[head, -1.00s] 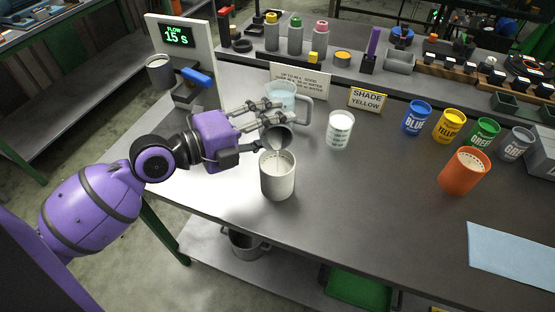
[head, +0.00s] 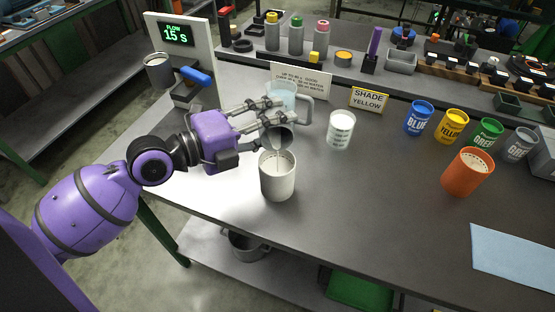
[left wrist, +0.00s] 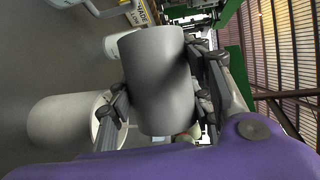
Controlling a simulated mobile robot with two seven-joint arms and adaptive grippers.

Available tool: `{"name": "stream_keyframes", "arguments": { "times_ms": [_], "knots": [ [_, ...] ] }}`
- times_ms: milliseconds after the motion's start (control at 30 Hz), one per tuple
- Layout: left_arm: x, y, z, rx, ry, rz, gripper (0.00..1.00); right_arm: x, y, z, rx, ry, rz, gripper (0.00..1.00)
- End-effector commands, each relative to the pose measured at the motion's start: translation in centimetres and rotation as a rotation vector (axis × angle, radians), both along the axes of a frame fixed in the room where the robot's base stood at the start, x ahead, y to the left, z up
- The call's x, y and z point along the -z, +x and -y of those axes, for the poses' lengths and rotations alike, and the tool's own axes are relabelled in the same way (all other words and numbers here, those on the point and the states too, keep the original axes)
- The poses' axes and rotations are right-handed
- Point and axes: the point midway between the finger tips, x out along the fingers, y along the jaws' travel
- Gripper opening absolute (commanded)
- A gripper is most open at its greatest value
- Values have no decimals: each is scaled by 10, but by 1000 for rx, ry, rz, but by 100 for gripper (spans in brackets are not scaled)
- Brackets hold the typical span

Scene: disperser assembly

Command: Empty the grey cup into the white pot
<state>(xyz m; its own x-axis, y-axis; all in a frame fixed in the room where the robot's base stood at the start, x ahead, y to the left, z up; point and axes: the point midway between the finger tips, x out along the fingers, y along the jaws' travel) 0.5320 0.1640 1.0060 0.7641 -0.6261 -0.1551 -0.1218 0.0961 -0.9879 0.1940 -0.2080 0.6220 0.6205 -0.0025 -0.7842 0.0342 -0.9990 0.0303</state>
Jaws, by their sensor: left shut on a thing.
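My left gripper (head: 262,121) is shut on the grey cup (head: 282,137) and holds it tilted just above the white pot (head: 277,182). A thin pale stream runs from the cup's lip down into the pot. The pot stands upright on the bench and holds whitish contents. In the left wrist view the grey cup (left wrist: 160,85) sits between both fingers, and the white pot (left wrist: 65,122) shows at the lower left. The inside of the cup is mostly hidden. My right gripper is in neither view.
A clear jug (head: 283,92) stands right behind the gripper. A glass beaker of white stuff (head: 340,130) stands to the right. An orange pot (head: 467,172) and several colour tins, such as the blue one (head: 418,118), are farther right. The front middle of the bench is clear.

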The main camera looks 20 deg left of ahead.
Motion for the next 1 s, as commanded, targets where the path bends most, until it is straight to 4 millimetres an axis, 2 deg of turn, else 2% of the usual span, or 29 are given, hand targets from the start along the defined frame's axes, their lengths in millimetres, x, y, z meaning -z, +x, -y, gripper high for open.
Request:
{"name": "stream_keyframes", "arguments": {
  "times_ms": [1000],
  "knots": [
    [-2, -2, 1, 0, 31, 58, 15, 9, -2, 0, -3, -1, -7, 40]
  ]
}}
